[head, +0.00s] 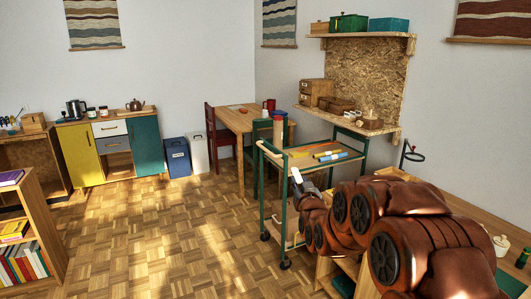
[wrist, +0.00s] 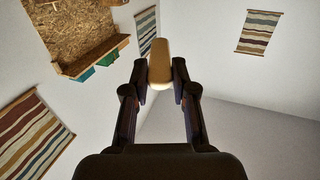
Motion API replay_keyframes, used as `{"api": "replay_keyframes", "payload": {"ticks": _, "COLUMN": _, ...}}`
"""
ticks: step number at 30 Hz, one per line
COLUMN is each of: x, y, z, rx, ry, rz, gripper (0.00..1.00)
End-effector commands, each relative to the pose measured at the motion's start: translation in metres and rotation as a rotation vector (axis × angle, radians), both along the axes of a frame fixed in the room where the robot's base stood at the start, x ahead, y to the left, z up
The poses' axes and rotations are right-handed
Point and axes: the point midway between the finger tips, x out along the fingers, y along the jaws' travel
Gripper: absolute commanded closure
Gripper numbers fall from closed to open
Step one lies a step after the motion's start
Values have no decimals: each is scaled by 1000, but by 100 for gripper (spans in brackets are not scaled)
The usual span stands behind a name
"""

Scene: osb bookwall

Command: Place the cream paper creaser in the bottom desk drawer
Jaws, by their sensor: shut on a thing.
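My gripper (wrist: 160,84) is shut on the cream paper creaser (wrist: 160,62), a rounded bar that stands out beyond the fingertips in the wrist view. In the head view the creaser (head: 296,174) shows as a small pale piece at the tip of my gripper (head: 301,186), raised in front of the green cart. My arm covers much of the right foreground. A wooden desk or bench (head: 470,207) runs along the right wall, partly behind my arm. I cannot make out a bottom desk drawer there.
A green-framed cart (head: 262,190) with rolls on its top stands just beyond my gripper. A low cabinet (head: 83,154) with doors and drawers is at the back left. A bookshelf (head: 47,222) stands at the left. The parquet floor (head: 165,235) between is clear.

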Motion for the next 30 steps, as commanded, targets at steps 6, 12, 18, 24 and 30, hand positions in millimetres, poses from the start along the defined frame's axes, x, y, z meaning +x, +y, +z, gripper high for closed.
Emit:
{"api": "replay_keyframes", "payload": {"ticks": 6, "x": 0, "y": 0, "z": 1, "rx": 0, "ry": 0, "rz": 0, "gripper": 100}}
{"api": "replay_keyframes", "payload": {"ticks": 12, "x": -2, "y": -13, "z": -6, "rx": 0, "ry": 0, "rz": -21, "gripper": 100}}
{"api": "replay_keyframes", "payload": {"ticks": 18, "x": -16, "y": -65, "z": -29, "rx": -3, "ry": 1, "rz": -112, "gripper": 100}}
{"api": "replay_keyframes", "payload": {"ticks": 24, "x": -40, "y": -132, "z": -51, "rx": -5, "ry": -2, "rz": -234, "gripper": 100}}
{"api": "replay_keyframes", "payload": {"ticks": 30, "x": -71, "y": -196, "z": -74, "rx": -8, "ry": -2, "rz": -357, "gripper": 100}}
